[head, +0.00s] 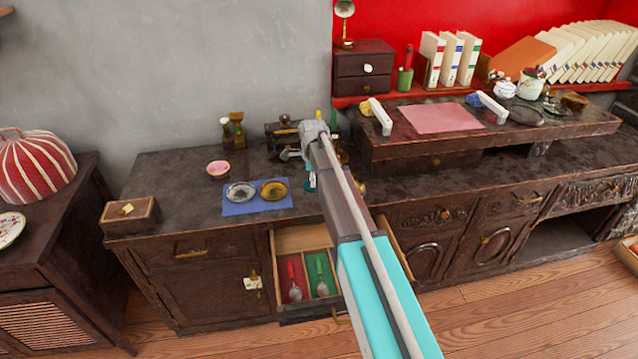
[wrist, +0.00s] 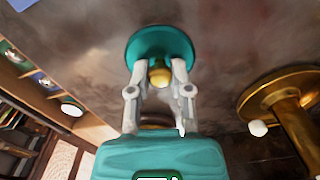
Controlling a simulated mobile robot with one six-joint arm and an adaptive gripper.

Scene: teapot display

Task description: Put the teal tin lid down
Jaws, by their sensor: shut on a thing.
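The teal tin lid (wrist: 148,45) is a round teal disc with a brass knob (wrist: 160,74), at the top middle of the wrist view. My gripper (wrist: 161,66) is shut on the knob, one grey finger on each side. The lid's near part is hidden behind the fingers. The dark worktop lies beyond the lid; I cannot tell whether they touch. In the head view my gripper (head: 312,150) is over the worktop, right of the blue mat, and my arm hides most of what is around it.
A brass stand (wrist: 290,112) is close on the right in the wrist view. A blue mat (head: 230,209) holds a silver and a golden dish. A pink bowl (head: 218,169) stands behind it. The open drawer (head: 303,238) below has red and green compartments with spoons.

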